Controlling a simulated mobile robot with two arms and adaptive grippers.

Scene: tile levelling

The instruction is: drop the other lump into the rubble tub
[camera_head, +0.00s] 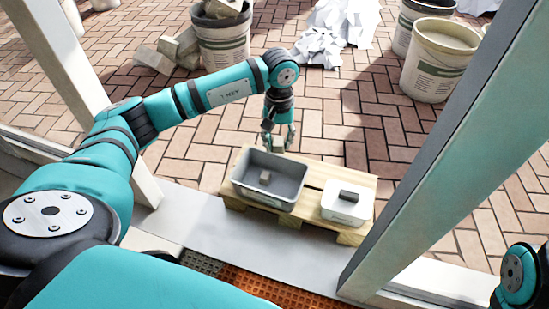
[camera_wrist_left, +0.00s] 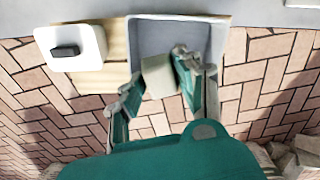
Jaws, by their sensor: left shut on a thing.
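My left gripper (camera_head: 278,142) is shut on a pale grey-beige lump (camera_wrist_left: 159,77), which sits between its two fingers in the left wrist view. In the head view the gripper hangs over the far side of the grey rubble tub (camera_head: 240,183), and the held lump is largely hidden by the fingers. The tub's grey interior (camera_wrist_left: 180,33) also shows behind the held lump in the left wrist view. My right gripper is out of view.
The tub stands on a wooden pallet (camera_head: 312,174) beside a white container (camera_head: 336,210) with a dark block (camera_head: 349,196) on top. A bucket (camera_head: 222,45) with rubble and broken blocks stands behind left. Another bucket (camera_head: 436,65) stands at back right. A frame post (camera_head: 450,150) rises at right.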

